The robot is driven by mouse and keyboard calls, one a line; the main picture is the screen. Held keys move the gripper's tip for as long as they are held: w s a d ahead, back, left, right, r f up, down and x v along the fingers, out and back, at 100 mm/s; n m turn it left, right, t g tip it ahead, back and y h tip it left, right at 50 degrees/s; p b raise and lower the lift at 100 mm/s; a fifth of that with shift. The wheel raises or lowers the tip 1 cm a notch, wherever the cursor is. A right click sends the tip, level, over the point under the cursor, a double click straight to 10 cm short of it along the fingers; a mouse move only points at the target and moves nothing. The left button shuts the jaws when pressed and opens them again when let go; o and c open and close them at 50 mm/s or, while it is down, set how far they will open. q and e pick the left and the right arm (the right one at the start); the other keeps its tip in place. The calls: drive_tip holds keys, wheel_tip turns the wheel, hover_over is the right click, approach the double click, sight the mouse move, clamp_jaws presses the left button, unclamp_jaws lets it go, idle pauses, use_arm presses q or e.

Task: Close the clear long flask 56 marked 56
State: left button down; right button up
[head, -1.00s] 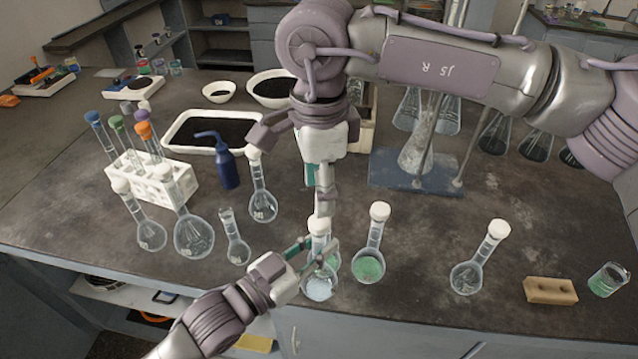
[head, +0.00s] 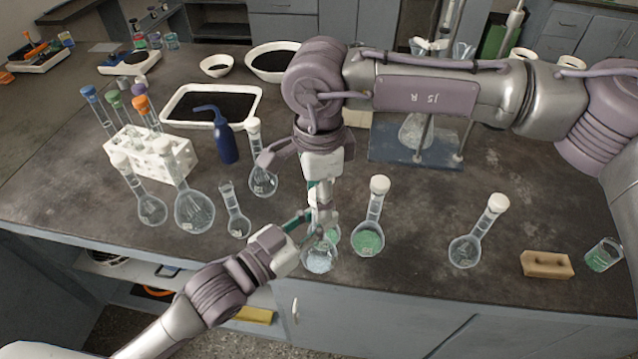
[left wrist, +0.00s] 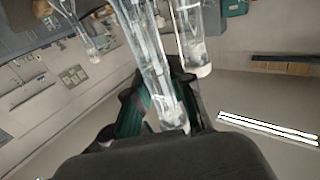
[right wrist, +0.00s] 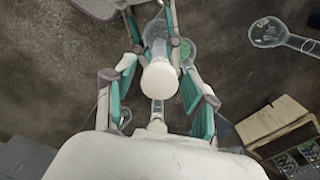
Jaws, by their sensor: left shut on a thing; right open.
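A clear long-necked flask (head: 319,259) with pale contents stands near the table's front edge; I cannot read its number. My left gripper (head: 306,232) is shut on its neck, and the neck also shows between the fingers in the left wrist view (left wrist: 152,62). My right gripper (head: 323,202) is open and points down just above the flask. In the right wrist view a white cap (right wrist: 158,78) lies between its open fingers, above the flask; I cannot tell how firmly it is seated. The right gripper hides the flask's top in the head view.
A capped flask with green liquid (head: 369,238) stands close on the right, and another green one is partly hidden behind the held flask. Several clear flasks and a white tube rack (head: 152,153) stand left. A tan block (head: 547,264) and green beaker (head: 603,255) are right.

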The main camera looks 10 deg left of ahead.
clamp_jaws()
idle(0.3)
drive_tip(key=shift+o, duration=0.7)
unclamp_jaws()
wheel_tip(320, 180, up, 12)
drive_tip(key=shift+a, duration=0.15)
